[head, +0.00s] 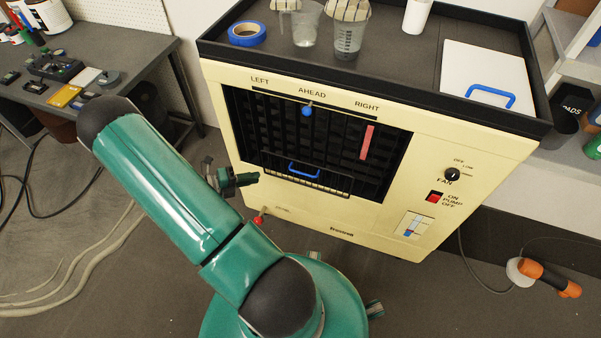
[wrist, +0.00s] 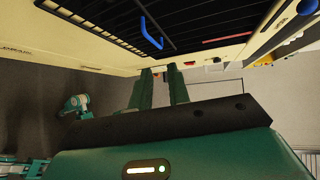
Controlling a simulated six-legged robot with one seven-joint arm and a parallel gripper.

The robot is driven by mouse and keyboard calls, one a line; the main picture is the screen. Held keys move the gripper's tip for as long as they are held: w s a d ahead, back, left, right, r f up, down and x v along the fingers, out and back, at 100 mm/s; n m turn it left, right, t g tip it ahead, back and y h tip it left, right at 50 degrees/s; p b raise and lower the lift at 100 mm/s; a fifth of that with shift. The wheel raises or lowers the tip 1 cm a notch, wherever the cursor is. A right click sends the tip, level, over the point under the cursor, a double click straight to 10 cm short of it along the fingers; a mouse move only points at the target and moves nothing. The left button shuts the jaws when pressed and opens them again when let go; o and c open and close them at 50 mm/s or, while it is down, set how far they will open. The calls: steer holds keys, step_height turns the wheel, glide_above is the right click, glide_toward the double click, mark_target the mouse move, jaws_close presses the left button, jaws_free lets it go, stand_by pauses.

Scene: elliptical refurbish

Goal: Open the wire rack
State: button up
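The wire rack (head: 325,184) is a dark wire grid low in the front opening of a cream cabinet (head: 222,78). It has a blue U-shaped handle (head: 304,169). In the wrist view the rack (wrist: 108,22) and its handle (wrist: 150,35) show at the top. My gripper (head: 252,179) is to the left of the handle in the head view, in front of the cabinet's left side. In the wrist view my gripper (wrist: 161,72) has its two fingers apart with nothing between them. The fingertips are apart from the handle.
A blue knob (head: 307,110) and a red strip (head: 367,142) are on the louvred front. Fan knob (head: 452,174) and red pump switch (head: 433,196) are at right. Tape (head: 247,33), cups and a white lid (head: 487,75) stand on top. A workbench (head: 130,50) is at left.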

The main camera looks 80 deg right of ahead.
mark_target(301, 173)
steer(key=s+d+f+n, duration=0.1)
steer(key=s+d+f, duration=0.1)
steer(key=s+d, duration=0.1)
steer(key=s+d+f+n, duration=0.1)
steer(key=s+d+f, duration=0.1)
steer(key=s, duration=0.4)
steer(key=s+d+f+n+h, duration=0.1)
steer(key=s+d+f, duration=0.1)
steer(key=s+d, duration=0.2)
steer(key=shift+s+d+g, duration=0.3)
steer(key=shift+s+d, duration=0.05)
steer(key=shift+d, duration=0.25)
steer(key=shift+c, duration=0.5)
jaws_close()
